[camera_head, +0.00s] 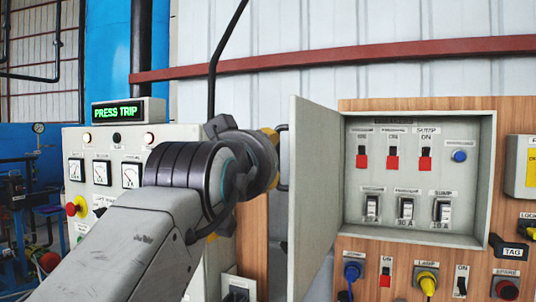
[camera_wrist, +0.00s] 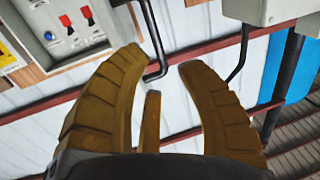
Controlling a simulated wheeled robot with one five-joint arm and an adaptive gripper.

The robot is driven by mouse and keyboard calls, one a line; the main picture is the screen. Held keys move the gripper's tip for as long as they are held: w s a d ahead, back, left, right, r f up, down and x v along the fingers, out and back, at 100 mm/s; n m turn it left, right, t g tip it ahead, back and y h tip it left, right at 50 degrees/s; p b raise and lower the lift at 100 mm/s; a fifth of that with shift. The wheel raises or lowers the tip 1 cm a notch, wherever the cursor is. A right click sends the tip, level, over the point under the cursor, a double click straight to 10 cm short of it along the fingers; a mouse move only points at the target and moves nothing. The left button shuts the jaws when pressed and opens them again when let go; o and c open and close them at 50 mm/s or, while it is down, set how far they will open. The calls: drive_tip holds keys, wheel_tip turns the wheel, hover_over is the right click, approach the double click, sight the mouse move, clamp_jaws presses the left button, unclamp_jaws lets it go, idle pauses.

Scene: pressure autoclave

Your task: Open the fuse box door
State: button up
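The fuse box door (camera_head: 313,200) is a grey panel that stands swung wide open at the left side of the fuse box (camera_head: 418,225). Its dark handle (camera_head: 283,158) shows at the door's left face. My gripper (camera_head: 273,140) is beside that handle, mostly hidden by my own wrist. The open box interior (camera_wrist: 70,25) shows at upper left there.
Inside the box are red switches (camera_head: 393,158), black breakers (camera_head: 406,208) and a blue button (camera_head: 460,155). Plugs and switches line the panel below. A gauge panel (camera_head: 100,155) with a green "PRESS TRIP" display (camera_head: 118,112) stands at left, behind my arm.

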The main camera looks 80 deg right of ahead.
drive_tip(key=shift+w+a, duration=0.15)
drive_tip(key=shift+a, duration=1.2)
drive_tip(key=shift+c, duration=0.3)
